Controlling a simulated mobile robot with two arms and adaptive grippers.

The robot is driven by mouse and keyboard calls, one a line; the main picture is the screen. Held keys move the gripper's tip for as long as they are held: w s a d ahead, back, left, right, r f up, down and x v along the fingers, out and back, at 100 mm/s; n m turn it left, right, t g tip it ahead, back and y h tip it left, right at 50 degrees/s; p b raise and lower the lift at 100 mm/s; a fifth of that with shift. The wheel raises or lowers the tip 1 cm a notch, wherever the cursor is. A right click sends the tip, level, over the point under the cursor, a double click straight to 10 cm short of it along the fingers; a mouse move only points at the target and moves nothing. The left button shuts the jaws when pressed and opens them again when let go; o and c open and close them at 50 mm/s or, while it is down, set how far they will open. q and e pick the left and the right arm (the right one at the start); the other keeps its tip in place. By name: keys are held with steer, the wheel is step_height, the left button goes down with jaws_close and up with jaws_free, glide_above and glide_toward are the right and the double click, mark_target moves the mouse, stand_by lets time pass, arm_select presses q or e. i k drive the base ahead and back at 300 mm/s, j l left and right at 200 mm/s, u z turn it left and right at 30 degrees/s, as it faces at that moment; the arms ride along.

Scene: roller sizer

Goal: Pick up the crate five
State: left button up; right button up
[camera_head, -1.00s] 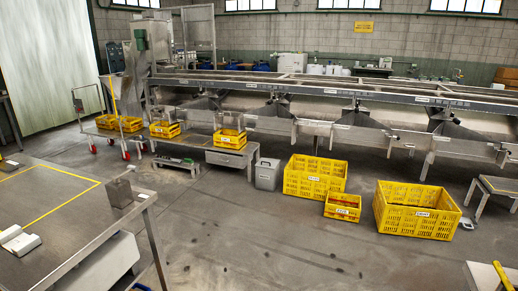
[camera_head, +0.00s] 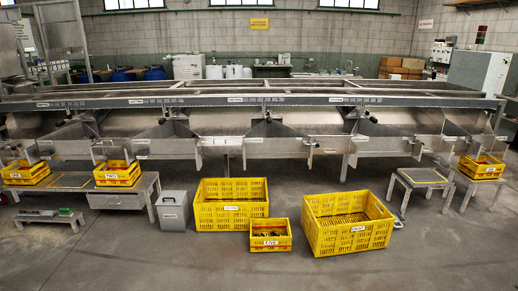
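A small yellow crate (camera_head: 285,244) stands on the floor in front of the large yellow crates, near the middle of the view. Its white label seems to read FIVE, though the print is small. Some dark and yellow things show inside it, too small to make out. A large yellow crate (camera_head: 212,212) is close behind it to the left. Neither of my grippers is in view.
Another large yellow crate (camera_head: 378,238) stands to the right. A grey lidded bin (camera_head: 172,212) is on the left. Small crates (camera_head: 118,176) sit under the sizer (camera_head: 230,121) outlets. The foreground floor is clear.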

mark_target(271, 244)
steer(key=i+z, duration=0.1)
steer(key=i, duration=0.75)
steer(key=i+j, duration=0.1)
steer(key=i, duration=0.75)
steer(key=l+z, duration=0.05)
